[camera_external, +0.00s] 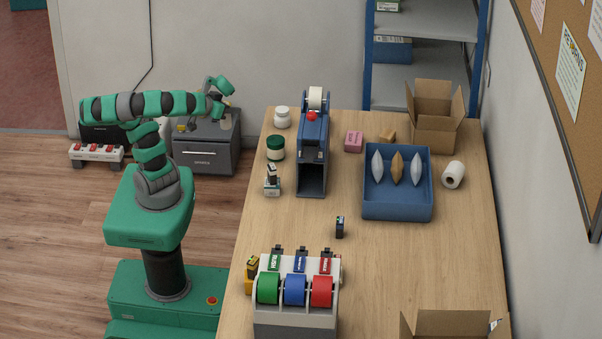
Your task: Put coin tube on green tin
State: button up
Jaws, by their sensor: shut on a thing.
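My gripper (219,107) is at the left of the table, low over the top of a dark grey cabinet. It is shut on a small pale tan thing (227,122), which I take to be the coin tube; it is tiny and partly hidden by the jaws. I cannot tell whether it touches the cabinet top. A dark green tin (276,148) with a pale band stands upright near the table's left edge, to the right of my gripper and apart from it.
The dark grey cabinet (203,160) stands left of the wooden table (380,270). Near the tin are a white jar (282,118), a small stamp-like item (272,181) and a tall blue device (313,140). A blue tray (397,211) holds pouches. The table's middle is mostly clear.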

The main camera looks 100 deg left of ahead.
jog(key=shift+w+a+f, duration=0.3)
jog(key=shift+w+f, duration=0.55)
jog(key=shift+w, duration=1.8)
jog(key=shift+w+a+f, duration=0.3)
jog(key=shift+w+f, duration=0.6)
jog(key=shift+w, duration=1.7)
jog(key=shift+w+a+f, duration=0.3)
jog(key=shift+w+f, duration=0.55)
jog(key=shift+w, duration=1.8)
jog(key=shift+f, duration=0.1)
jog(key=o, duration=1.1)
